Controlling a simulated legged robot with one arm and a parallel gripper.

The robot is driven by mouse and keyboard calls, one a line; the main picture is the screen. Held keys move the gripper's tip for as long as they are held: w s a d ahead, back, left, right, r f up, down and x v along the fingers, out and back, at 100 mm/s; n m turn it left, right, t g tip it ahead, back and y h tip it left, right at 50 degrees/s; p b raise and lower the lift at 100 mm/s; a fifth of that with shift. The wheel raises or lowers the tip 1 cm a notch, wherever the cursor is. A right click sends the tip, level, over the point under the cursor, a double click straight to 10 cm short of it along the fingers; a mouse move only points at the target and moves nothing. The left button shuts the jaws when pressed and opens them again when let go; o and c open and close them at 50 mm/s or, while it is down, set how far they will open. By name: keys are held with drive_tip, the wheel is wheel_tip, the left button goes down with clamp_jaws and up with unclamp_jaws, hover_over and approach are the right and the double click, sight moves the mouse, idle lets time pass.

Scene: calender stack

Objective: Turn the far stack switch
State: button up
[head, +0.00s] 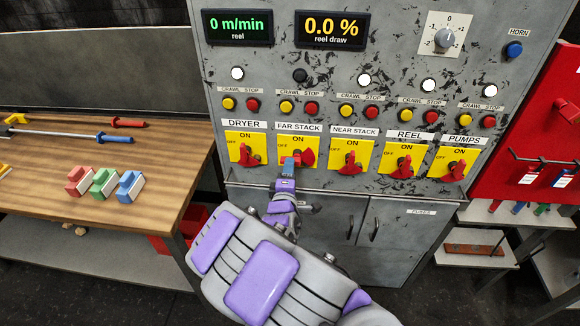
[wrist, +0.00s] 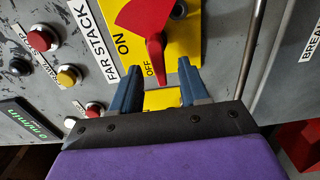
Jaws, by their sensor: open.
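The far stack switch has a red handle (head: 307,157) on a yellow plate (head: 299,143) marked ON and OFF, second from the left in the row. In the wrist view its red handle (wrist: 148,18) is wide at the top and narrows to a stem beside the word OFF. My gripper (head: 288,163) is in front of this plate and hides part of the handle. In the wrist view my gripper (wrist: 157,66) is open, with one blue finger on each side of the stem's narrow end. I see gaps beside the stem, no clear contact.
The dryer switch (head: 246,154) and near stack switch (head: 351,162) sit close on either side. Crawl and stop buttons (head: 299,108) are above. The lamp over far stack (head: 300,75) is dark; the other lamps are white. A wooden bench (head: 160,170) stands left, a red panel (head: 530,130) right.

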sight(298, 159)
drive_tip(key=shift+w+d, duration=0.1)
drive_tip(key=shift+w, duration=1.5)
drive_tip(key=shift+s, duration=0.1)
clamp_jaws()
